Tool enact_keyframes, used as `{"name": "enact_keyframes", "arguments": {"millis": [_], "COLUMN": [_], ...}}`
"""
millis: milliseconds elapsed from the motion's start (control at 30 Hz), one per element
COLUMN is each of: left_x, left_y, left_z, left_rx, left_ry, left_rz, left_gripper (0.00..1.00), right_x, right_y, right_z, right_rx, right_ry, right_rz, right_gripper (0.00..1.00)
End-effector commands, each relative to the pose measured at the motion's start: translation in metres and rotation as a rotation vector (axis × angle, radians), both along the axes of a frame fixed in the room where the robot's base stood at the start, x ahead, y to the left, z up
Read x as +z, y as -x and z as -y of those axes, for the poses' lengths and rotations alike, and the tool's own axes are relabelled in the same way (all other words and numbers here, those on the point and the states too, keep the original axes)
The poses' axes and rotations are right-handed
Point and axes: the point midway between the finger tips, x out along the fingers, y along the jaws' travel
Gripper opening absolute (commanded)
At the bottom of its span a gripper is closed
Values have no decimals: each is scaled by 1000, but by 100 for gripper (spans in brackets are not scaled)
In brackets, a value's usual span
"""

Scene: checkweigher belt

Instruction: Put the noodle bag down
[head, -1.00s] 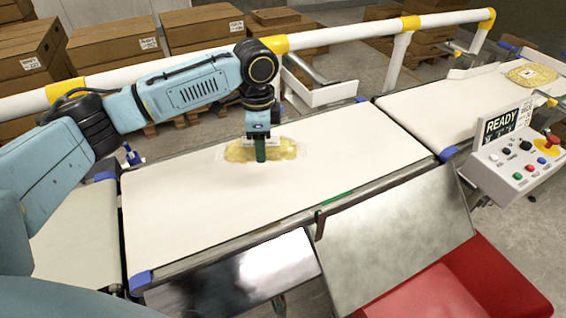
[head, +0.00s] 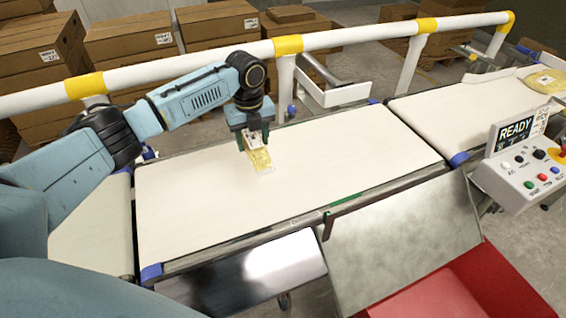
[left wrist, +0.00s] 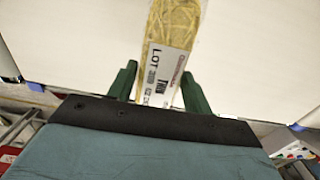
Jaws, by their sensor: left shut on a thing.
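My left gripper (head: 255,138) is over the far half of the middle belt (head: 330,165), with its fingers pointing down. It is shut on the label end of the noodle bag (head: 260,161), a clear bag of yellow noodles. In the left wrist view the bag (left wrist: 174,27) runs out from between the green fingers (left wrist: 158,92), and its white label (left wrist: 164,68) reads "LOT" and "THIN". The belt is behind and below the bag; I cannot tell whether the bag's lower end touches it. My right gripper is not in view.
Another noodle bag (head: 544,83) lies on the right belt (head: 475,107). A white and yellow rail (head: 350,37) runs behind the belts. A control box reading "READY" (head: 520,160) stands at right. A metal chute (head: 405,240) and red bin (head: 480,290) are in front. Most of the middle belt is clear.

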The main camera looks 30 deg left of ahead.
Motion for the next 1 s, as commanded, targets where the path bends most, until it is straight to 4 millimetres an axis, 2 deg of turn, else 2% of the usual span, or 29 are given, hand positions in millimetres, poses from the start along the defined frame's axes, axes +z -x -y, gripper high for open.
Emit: {"name": "enact_keyframes", "arguments": {"millis": [33, 200, 467, 633, 967, 1000], "left_x": [-11, -43, -64, -89, -94, -94], "left_y": [1, 1, 1, 1, 1, 1], "left_z": [0, 0, 1, 0, 0, 0], "left_rx": [-4, -3, -4, -2, -3, -3], "left_ry": [0, -1, -1, -1, -1, -2], "left_rz": [-5, -4, -2, -3, -1, -2], "left_gripper": [15, 15, 15, 15, 15, 53], "right_x": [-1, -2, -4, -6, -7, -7], "right_y": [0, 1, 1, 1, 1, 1], "right_z": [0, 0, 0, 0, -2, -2], "right_rx": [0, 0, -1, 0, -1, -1], "right_ry": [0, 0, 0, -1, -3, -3], "right_rz": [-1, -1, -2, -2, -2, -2], "right_gripper": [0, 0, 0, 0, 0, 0]}}
